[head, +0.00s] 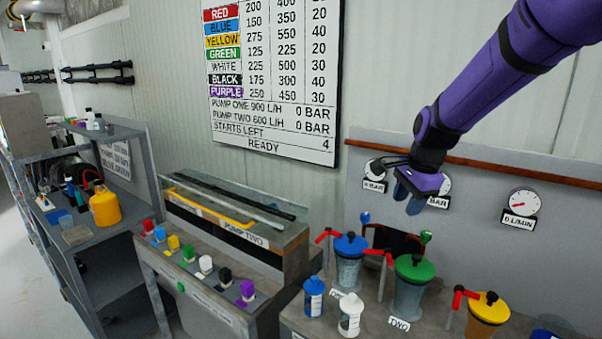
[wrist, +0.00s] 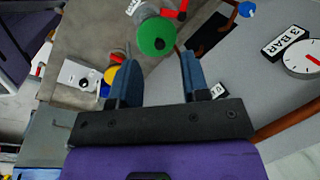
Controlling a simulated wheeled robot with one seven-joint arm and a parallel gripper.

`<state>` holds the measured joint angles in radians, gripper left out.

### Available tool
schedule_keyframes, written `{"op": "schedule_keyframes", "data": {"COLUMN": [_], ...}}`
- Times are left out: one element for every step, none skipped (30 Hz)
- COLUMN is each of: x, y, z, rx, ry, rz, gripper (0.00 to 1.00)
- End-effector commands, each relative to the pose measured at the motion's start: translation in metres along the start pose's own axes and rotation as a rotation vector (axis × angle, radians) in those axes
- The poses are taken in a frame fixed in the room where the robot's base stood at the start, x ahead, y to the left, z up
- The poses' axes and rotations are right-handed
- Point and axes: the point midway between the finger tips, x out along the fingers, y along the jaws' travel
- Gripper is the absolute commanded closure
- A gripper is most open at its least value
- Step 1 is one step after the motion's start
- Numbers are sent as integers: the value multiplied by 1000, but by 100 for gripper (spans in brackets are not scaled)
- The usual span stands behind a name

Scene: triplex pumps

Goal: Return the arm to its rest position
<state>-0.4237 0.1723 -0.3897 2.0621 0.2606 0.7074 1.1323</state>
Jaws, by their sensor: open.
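My purple arm comes in from the upper right of the head view, and my gripper (head: 412,196) hangs in front of the gauge panel, above the row of lidded vessels. In the wrist view my gripper (wrist: 158,78) shows two blue fingers spread apart with nothing held between them. The green-lidded vessel (head: 411,284) stands below it in the head view; its green lid (wrist: 156,37) shows beyond the fingertips in the wrist view. The gripper touches nothing that I can see.
A blue-lidded vessel (head: 349,261) and a yellow-lidded vessel (head: 487,314) flank the green one. Blue (head: 314,297) and white (head: 350,315) bottles stand in front. The pump console (head: 215,262) with coloured knobs is left. A brown pipe (head: 520,173) and gauge (head: 521,205) are on the wall panel.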

Motion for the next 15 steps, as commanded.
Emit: {"op": "schedule_keyframes", "data": {"x": [-18, -26, -36, -44, -52, -62, -69, -77, -86, -92, -99, -107, -112, -118, -125], "y": [11, 18, 26, 33, 40, 49, 57, 64, 74, 81, 89, 99, 107, 115, 126], "z": [0, 0, 1, 1, 2, 3, 4, 5, 6, 7, 8, 10, 11, 13, 15], "rx": [-50, -84, -131, -165, -201, -248, -283, -319, -367, -403, -439, -488, -525, -562, -610], "ry": [-9, -13, -18, -20, -21, -22, -21, -20, -17, -14, -10, -2, 4, 10, 20], "rz": [-17, -23, -33, -39, -45, -55, -63, -70, -77, -85, -91, -99, -104, -109, -115], "gripper": [58, 58, 58, 58, 58, 58, 58, 58, 58, 58, 58, 58, 58, 58, 58]}}
